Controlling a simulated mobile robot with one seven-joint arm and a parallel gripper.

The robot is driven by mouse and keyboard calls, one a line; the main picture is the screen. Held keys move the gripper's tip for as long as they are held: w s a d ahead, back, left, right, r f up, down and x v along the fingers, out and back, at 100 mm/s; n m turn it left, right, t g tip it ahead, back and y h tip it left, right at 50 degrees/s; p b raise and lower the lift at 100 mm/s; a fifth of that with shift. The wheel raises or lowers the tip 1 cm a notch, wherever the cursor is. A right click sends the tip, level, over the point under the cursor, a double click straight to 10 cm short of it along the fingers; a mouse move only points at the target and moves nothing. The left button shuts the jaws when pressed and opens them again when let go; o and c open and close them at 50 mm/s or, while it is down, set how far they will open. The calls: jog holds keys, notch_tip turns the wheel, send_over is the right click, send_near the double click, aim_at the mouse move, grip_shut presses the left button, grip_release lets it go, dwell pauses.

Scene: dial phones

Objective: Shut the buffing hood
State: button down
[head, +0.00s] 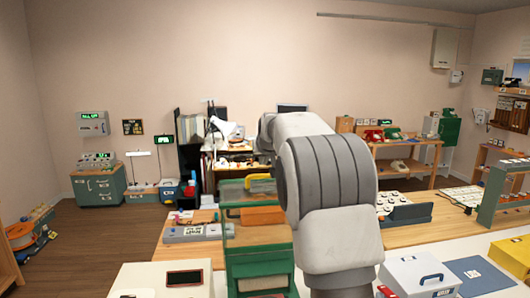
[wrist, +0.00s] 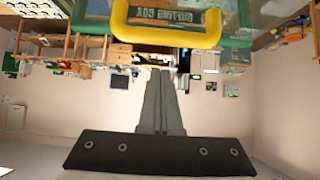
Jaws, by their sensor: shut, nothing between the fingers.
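The buffing box (head: 255,265) is a green case on the near bench, left of my arm in the head view. Its clear, green-edged hood (head: 238,237) stands up above the case and looks raised. A yellow handle (head: 262,184) is at the hood's top, partly behind my arm. In the upside-down wrist view, the yellow handle (wrist: 166,39) and a label reading "buffing box" (wrist: 166,20) are close by at the top. My gripper (wrist: 161,72) is shut and empty, its fingertips near the handle; I cannot tell whether they touch. My arm hides the gripper in the head view.
A cream box (head: 165,280) stands at front left, a white box with a blue handle (head: 420,275) and a yellow box (head: 512,255) at front right. A grey device (head: 198,233) lies left of the hood. A green rack (head: 492,195) stands at far right. Space above the bench is open.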

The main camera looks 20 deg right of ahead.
aim_at(262, 181)
jog(key=x, duration=0.3)
jog(key=shift+p, duration=0.4)
jog(key=s, duration=0.3)
jog(key=shift+a+f, duration=0.1)
jog(key=shift+a, duration=0.25)
jog(key=shift+s+a+f, duration=0.1)
jog(key=shift+s+f, duration=0.2)
jog(key=shift+s, duration=0.2)
